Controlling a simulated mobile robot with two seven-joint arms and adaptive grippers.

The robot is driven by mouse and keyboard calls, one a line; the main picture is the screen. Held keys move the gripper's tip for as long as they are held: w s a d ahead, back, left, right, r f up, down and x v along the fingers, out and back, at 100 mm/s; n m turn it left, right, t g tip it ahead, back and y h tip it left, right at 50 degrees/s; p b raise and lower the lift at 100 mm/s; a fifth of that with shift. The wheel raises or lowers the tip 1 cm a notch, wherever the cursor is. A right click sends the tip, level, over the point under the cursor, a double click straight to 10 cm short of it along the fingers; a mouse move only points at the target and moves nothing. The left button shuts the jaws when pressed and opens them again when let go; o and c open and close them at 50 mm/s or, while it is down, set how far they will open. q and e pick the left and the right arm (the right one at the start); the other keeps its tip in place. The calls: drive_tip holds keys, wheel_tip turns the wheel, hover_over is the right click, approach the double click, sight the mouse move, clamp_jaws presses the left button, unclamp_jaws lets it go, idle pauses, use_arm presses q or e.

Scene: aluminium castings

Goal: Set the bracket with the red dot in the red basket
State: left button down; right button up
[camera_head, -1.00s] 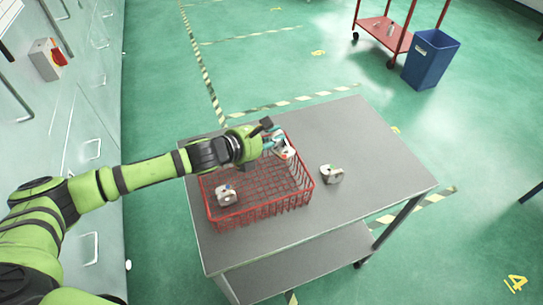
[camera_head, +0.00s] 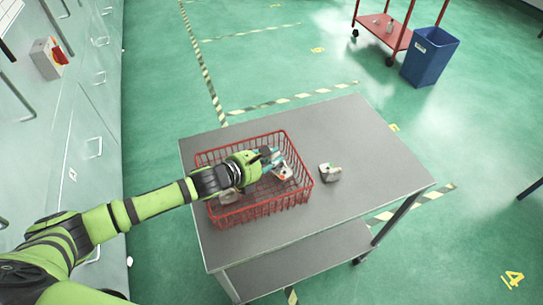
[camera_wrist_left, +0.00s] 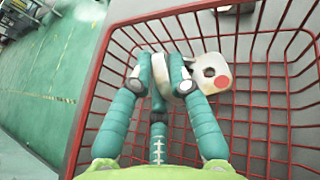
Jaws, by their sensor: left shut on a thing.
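The bracket with the red dot (camera_wrist_left: 211,72) is a pale metal casting held between the fingers of my left gripper (camera_wrist_left: 160,80); its red dot faces the wrist camera. In the head view the same bracket (camera_head: 284,173) shows at the tip of my left gripper (camera_head: 270,158), inside the outline of the red basket (camera_head: 262,211). The gripper is shut on it. I cannot tell whether the bracket touches the basket floor. The red wire basket also fills much of the left wrist view (camera_wrist_left: 102,62). My right gripper is not in view.
Another bracket (camera_head: 230,196) lies in the basket's near left part, partly hidden by my arm. A third bracket (camera_head: 330,172) stands on the grey table (camera_head: 372,148), right of the basket. A blue bin (camera_head: 430,58) and a red cart (camera_head: 380,32) stand far off.

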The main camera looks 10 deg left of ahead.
use_arm(q)
drive_tip(key=shift+f+b, duration=0.35)
drive_tip(key=shift+f, duration=0.2)
drive_tip(key=c, duration=1.2)
unclamp_jaws()
drive_tip(key=shift+r+p, duration=0.3)
drive_tip(key=shift+r, duration=0.05)
drive_tip(key=shift+r+p, duration=0.4)
drive_tip(key=shift+r, duration=0.1)
drive_tip(key=shift+f+b+v, duration=0.15)
drive_tip(key=shift+b+v, duration=0.6)
drive_tip(key=shift+v, duration=2.2)
drive_tip(key=shift+f+b+v, duration=0.1)
drive_tip(key=shift+b+v, duration=0.6)
drive_tip(key=shift+v, duration=2.3)
drive_tip(key=shift+a, duration=0.15)
